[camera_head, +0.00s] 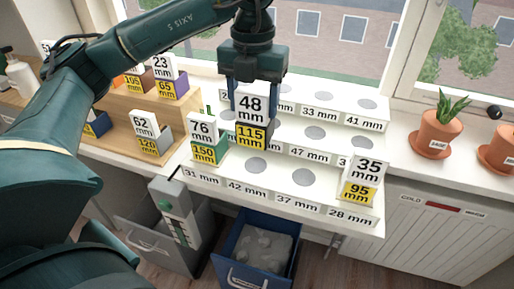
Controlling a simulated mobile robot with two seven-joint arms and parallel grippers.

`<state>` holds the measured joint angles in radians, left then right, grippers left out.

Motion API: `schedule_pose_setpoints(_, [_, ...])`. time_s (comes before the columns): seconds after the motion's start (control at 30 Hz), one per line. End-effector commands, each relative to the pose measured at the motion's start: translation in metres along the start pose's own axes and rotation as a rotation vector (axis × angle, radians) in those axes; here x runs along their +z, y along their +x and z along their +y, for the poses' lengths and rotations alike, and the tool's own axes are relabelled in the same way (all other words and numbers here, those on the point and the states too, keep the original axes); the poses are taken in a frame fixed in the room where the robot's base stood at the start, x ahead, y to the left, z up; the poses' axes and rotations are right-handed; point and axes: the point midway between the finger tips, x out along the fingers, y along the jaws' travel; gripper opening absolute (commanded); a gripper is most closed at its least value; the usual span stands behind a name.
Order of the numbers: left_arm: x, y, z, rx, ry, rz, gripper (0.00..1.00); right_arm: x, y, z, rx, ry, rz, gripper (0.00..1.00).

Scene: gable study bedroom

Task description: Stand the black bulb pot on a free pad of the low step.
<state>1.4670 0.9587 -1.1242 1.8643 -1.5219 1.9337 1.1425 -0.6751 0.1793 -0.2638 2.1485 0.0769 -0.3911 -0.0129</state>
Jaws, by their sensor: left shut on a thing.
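My left gripper (254,100) is shut on the black bulb pot (269,134), which is mostly hidden behind its tag reading 48 mm and 115 mm. The pot is upright in front of the middle step, above the low step (234,184) of the white stand. I cannot tell whether it touches anything. On the low step, a green pot tagged 76 mm and 150 mm stands at the left, and a pot tagged 35 mm and 95 mm (362,181) stands at the right. Between them, two grey round pads, one left (256,165) and one right (303,177), are bare. My right gripper is out of view.
A wooden stand (118,128) with several tagged pots is at the left. Terracotta plant pots (437,138) stand on the sill at the right. Below the stand's front edge are a blue bin (252,270) and a grey bin. The upper steps show bare pads (316,132).

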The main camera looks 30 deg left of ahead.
Motion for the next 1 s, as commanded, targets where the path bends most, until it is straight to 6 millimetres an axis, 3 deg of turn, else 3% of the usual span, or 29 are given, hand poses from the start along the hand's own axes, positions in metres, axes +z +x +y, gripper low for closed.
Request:
schedule_pose_setpoints(0.13, [-0.001,0.028,0.001,0.002,0.001,0.002,0.05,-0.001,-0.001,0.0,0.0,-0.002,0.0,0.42])
schedule_pose_setpoints(0.6, [0.0,0.077,0.001,0.002,0.004,0.0,0.05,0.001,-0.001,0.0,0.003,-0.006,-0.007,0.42])
schedule_pose_setpoints(0.97, [0.0,0.083,0.0,0.0,0.005,-0.002,0.05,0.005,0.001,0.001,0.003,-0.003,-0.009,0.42])
schedule_pose_setpoints(1.0, [0.0,0.084,0.0,0.001,0.005,0.0,0.59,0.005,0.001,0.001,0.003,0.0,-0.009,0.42])
